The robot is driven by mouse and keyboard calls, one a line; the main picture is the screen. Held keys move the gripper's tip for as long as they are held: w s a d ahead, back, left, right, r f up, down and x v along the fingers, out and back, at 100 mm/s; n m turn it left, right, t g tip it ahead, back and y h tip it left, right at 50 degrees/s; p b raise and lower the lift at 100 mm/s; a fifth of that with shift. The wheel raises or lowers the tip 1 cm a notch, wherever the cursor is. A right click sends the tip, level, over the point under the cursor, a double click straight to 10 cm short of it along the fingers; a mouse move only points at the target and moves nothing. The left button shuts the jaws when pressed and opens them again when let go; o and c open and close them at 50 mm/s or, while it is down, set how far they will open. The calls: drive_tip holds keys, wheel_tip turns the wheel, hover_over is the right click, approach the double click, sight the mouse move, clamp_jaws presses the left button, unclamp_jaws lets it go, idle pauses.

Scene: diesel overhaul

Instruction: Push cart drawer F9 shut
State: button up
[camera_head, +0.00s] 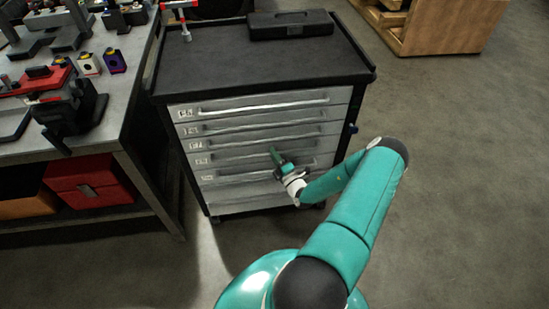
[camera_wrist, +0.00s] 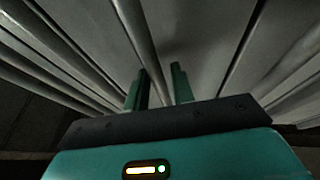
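The tool cart (camera_head: 180,75) has a black top and a stack of grey drawers (camera_head: 262,128) with long bar handles. Small labels sit at the drawers' left ends, too blurred for me to read, so I cannot tell which one is F9. No drawer clearly stands far out in the head view. My gripper (camera_head: 279,160) is at the lower drawers, right of their middle, and hides part of their fronts. In the wrist view my gripper's two fingers (camera_wrist: 160,86) are apart, with a handle bar (camera_wrist: 142,45) running between them. I cannot tell whether they touch it.
A black case (camera_head: 290,25) lies on the cart's top, and a red and grey tool (camera_head: 182,14) stands near its back left. Floor to the right is clear.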

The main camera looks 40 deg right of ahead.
drive_tip(key=shift+o, duration=0.6)
drive_tip(key=v, duration=1.4)
drive_tip(key=shift+r, duration=0.1)
